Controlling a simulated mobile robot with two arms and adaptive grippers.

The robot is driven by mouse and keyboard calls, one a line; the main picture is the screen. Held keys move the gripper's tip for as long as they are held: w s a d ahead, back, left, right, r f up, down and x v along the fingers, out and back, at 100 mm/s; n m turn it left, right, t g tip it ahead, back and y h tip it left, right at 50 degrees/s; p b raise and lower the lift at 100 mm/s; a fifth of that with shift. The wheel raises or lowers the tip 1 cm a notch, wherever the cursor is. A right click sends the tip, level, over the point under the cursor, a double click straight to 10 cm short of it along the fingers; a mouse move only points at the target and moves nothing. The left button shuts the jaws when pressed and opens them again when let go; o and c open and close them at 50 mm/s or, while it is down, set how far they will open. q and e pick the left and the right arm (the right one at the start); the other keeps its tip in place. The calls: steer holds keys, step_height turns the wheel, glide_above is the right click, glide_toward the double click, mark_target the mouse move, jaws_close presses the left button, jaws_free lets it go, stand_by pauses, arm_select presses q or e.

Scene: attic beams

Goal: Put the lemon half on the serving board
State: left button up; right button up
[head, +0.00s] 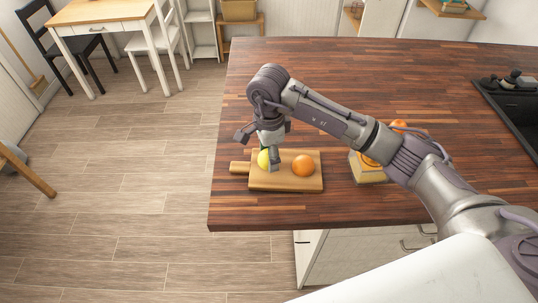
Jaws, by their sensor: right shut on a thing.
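The lemon half (263,160) shows yellow at the left part of the wooden serving board (285,184), which lies near the front left corner of the counter. My right gripper (271,164) points down over the board and is shut on the lemon half, partly hiding it. The lemon half is at or just above the board's surface; I cannot tell if it touches. An orange fruit (303,166) sits on the board to the right of the gripper. My left gripper is not in view.
A wooden container (368,174) with orange fruit stands right of the board, partly behind my right arm. The counter (245,120) is clear at the back left. Its left edge drops to the floor.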

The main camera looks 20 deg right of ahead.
steer(key=shift+f, duration=1)
steer(key=shift+f, duration=0.15)
steer(key=o, duration=1.1)
